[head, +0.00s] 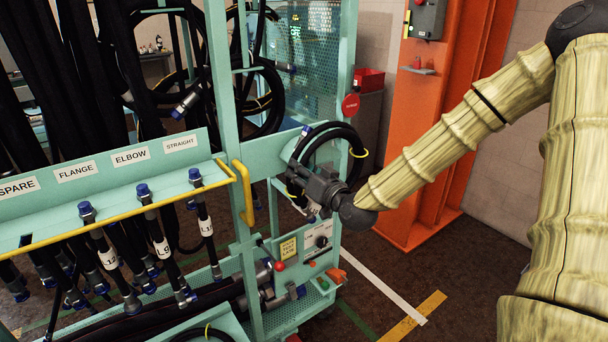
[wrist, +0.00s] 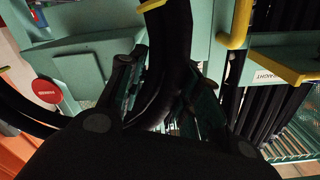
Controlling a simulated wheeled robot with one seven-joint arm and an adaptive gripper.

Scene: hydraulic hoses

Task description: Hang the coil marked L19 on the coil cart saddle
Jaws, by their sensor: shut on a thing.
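My gripper (head: 312,182) is shut on a black hose coil (head: 345,133) with yellow ties, held beside the teal cart frame (head: 238,110). In the wrist view the hose (wrist: 178,35) runs between the fingers (wrist: 162,95), with a yellow tie at the top. I cannot read a mark on this coil. The coil overlaps a teal bar of the cart in the head view; I cannot tell whether it rests on it. The saddle itself I cannot clearly make out. My gripper hides part of the coil's lower left side.
Other black coils (head: 262,98) hang inside the cart frame. A teal rack (head: 110,180) with a yellow rail and several hanging hoses stands at left. A control panel (head: 312,243) is below my gripper. An orange column (head: 425,130) stands behind my arm. Floor at lower right is clear.

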